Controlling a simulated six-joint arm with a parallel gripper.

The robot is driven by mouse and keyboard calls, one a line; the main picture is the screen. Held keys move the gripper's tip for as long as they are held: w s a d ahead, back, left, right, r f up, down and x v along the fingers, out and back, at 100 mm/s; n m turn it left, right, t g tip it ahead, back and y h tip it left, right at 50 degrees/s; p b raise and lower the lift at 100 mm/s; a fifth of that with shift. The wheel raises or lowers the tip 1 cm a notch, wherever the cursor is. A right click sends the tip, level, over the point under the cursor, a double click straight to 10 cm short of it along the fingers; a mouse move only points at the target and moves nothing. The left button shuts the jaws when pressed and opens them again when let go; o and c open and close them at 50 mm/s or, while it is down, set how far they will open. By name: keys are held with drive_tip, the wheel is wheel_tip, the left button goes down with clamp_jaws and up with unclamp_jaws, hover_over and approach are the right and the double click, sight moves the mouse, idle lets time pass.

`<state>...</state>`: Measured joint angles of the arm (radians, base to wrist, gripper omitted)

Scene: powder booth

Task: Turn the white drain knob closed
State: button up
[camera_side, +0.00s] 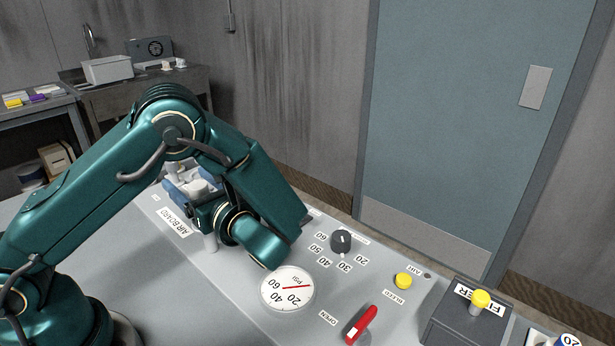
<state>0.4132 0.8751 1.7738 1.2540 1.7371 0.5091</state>
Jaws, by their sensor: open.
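My gripper (186,190) is at the end of the folded wrist, left of the forearm and above the grey panel; the wrist hides part of it. It is open. Pale parts show between its blue pieces, and I cannot tell whether they belong to it.
The panel (185,280) carries a white PSI gauge (288,288), a dark dial (341,240), a yellow button (403,281) and a red lever (361,324). A yellow knob (481,299) tops the filter box (462,325) at right. A sink bench stands far back left.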

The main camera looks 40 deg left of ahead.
clamp_jaws()
drive_tip(key=shift+s+n+g+h, duration=0.2)
drive_tip(key=shift+n+g, duration=0.55)
drive_tip(key=shift+g, duration=0.4)
drive_tip(key=shift+s+n+g+h, duration=0.2)
drive_tip(key=shift+n+g, duration=0.6)
drive_tip(key=shift+g, duration=0.3)
drive_tip(key=shift+s+n+g+h, duration=0.1)
drive_tip(key=shift+s+n+g, duration=0.1)
drive_tip(key=shift+n+g, duration=0.75)
drive_tip(key=shift+d+g, duration=0.1)
drive_tip(key=shift+g, duration=0.3)
unclamp_jaws()
drive_tip(key=shift+m+t, duration=0.4)
drive_tip(key=shift+t, duration=0.1)
